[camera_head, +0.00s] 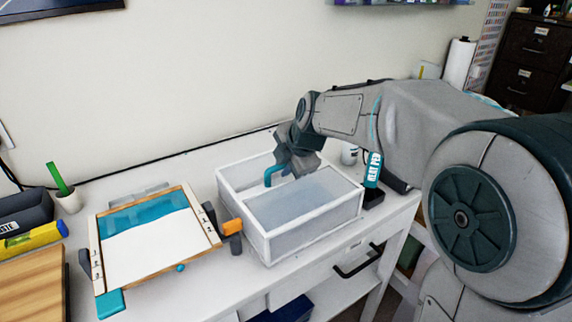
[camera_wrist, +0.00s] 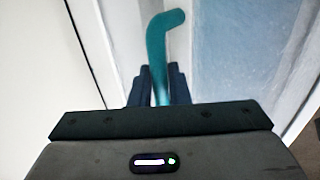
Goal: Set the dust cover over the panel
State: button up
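The dust cover (camera_head: 262,243) is a white-framed box with translucent sides and top. It stands on the white table, right of the panel. A teal handle (camera_head: 268,174) rises from its top; it also shows in the wrist view (camera_wrist: 158,50). The panel (camera_head: 150,246), white with a teal band along its far side, lies in a wooden frame at the left, uncovered. My gripper (camera_head: 283,168) points down at the handle. In the wrist view its dark fingers (camera_wrist: 159,88) sit close on both sides of the handle and appear shut on it.
An orange-and-dark clamp (camera_head: 232,227) sits between panel and cover. A green-handled tool in a white cup (camera_head: 66,200), a yellow item (camera_head: 32,240) and a wooden board (camera_head: 35,282) stand left of the panel. A teal-labelled bottle (camera_head: 373,170) stands behind the cover's right side.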

jog(key=o, duration=0.4)
jog(key=v, duration=1.3)
jog(key=s+d+f+m+g+h+p, duration=0.1)
jog(key=s+d+f+m, duration=0.3)
jog(key=s+m, duration=0.2)
jog(key=s+d+f+m+g+h+p, duration=0.1)
jog(key=s+d+f+m, duration=0.3)
jog(key=m, duration=0.6)
jog(key=s+d+f+m+g+h+p, duration=0.1)
jog(key=s+d+f+m, duration=0.3)
jog(key=s+m, duration=0.4)
jog(key=shift+s+f+m+h+p, duration=0.35)
jog(key=shift+f+m+h+p, duration=0.05)
jog(key=shift+p, duration=0.35)
